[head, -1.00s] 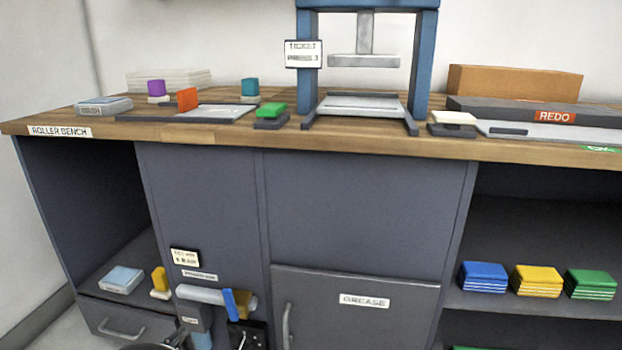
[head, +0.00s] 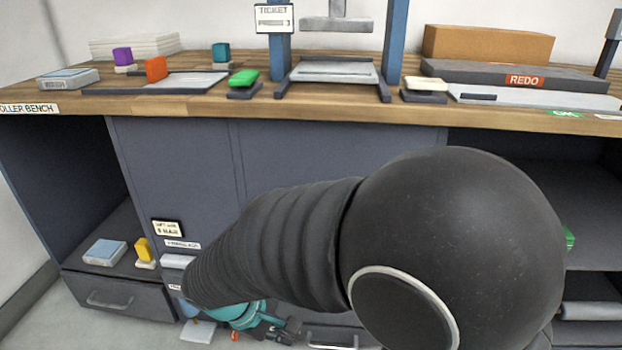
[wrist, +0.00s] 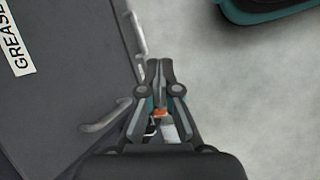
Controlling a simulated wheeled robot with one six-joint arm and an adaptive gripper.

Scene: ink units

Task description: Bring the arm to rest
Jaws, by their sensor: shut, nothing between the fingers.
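My arm crosses the lower middle of the head view, with a big black rounded joint and a ribbed dark link. My gripper (head: 280,331) hangs low in front of the cabinet doors, below the teal wrist part. In the wrist view my gripper (wrist: 159,70) has its two dark fingers together at the tips, with nothing held. The arm hides much of the cabinet front and the right shelf's contents in the head view.
The workbench (head: 195,104) carries pads, ink blocks and a blue press. A door handle (wrist: 106,115) is close left of the gripper in the wrist view. A small orange thing (head: 235,337) lies low near the gripper. Grey floor is open to the right in the wrist view.

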